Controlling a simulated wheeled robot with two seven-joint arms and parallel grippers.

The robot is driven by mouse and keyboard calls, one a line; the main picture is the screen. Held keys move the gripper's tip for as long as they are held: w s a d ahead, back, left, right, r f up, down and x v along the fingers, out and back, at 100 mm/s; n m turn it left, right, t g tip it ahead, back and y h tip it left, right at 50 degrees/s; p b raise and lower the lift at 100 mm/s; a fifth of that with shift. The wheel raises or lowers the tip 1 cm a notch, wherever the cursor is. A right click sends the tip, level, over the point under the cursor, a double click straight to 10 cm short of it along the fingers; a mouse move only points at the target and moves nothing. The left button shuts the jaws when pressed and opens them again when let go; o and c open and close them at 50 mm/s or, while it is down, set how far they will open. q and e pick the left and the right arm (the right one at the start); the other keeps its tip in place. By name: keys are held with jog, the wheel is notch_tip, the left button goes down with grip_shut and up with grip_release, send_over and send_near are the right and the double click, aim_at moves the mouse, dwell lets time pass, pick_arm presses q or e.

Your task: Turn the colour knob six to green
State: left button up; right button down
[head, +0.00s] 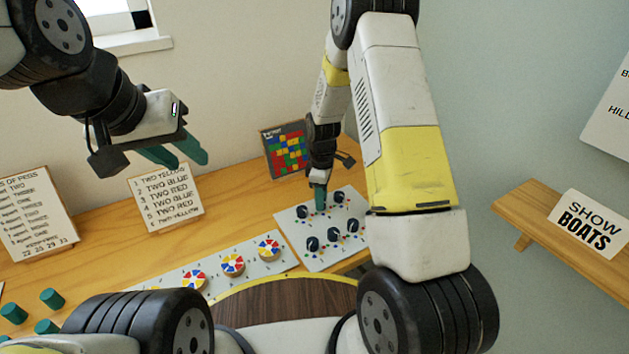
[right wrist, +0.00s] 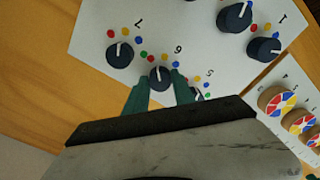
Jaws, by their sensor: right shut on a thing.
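The knob panel (head: 290,222) is a white board with several dark knobs, each ringed by small coloured dots. In the right wrist view, colour knob six (right wrist: 161,77) sits by an upside-down number 6. Its white pointer line points up in that picture, toward the dots; I cannot tell exactly which colour it meets. My right gripper (head: 320,196) reaches down onto the panel. Its green fingers (right wrist: 162,88) are on either side of knob six, shut on it. My left gripper (head: 178,152) is open and empty, high above the table.
Knob seven (right wrist: 119,54) and a partly hidden knob by number 5 (right wrist: 200,92) stand close by. A strip with coloured wheels (head: 233,264), green cylinders (head: 52,299), a list card (head: 167,197) and a coloured grid picture (head: 286,150) are on the table.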

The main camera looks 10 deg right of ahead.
jog(key=m, duration=0.4)
jog(key=shift+m, duration=0.4)
jog(key=m, duration=1)
jog(key=shift+m, duration=3)
jog(key=c, duration=1.1)
grip_release()
jog(key=shift+o, duration=0.2)
